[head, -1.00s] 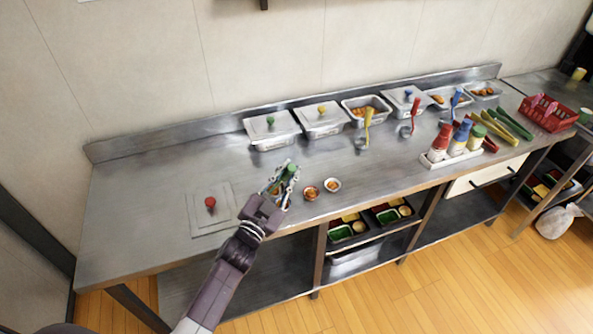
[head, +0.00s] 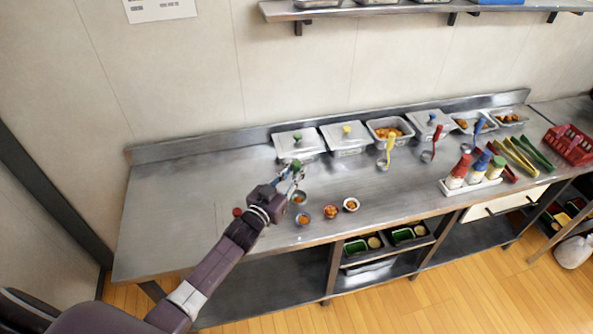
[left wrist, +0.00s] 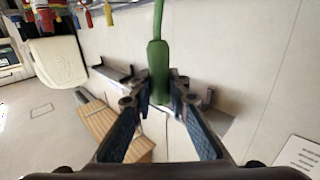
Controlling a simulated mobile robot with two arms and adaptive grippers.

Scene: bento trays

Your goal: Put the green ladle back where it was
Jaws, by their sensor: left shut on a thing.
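My left gripper (head: 289,178) is shut on the handle of the green ladle (head: 297,164), above the steel counter (head: 180,215), in front of the left lidded pan. The green handle (left wrist: 158,60) stands between the blue finger pads in the left wrist view. A round metal bowl (head: 299,198), seemingly the ladle's, shows just below the gripper. My right gripper is not in view.
Small food cups (head: 303,218) sit near the front edge. A red knob (head: 237,212) shows beside my arm. A bottle rack (head: 472,184) stands right. The counter's left is clear.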

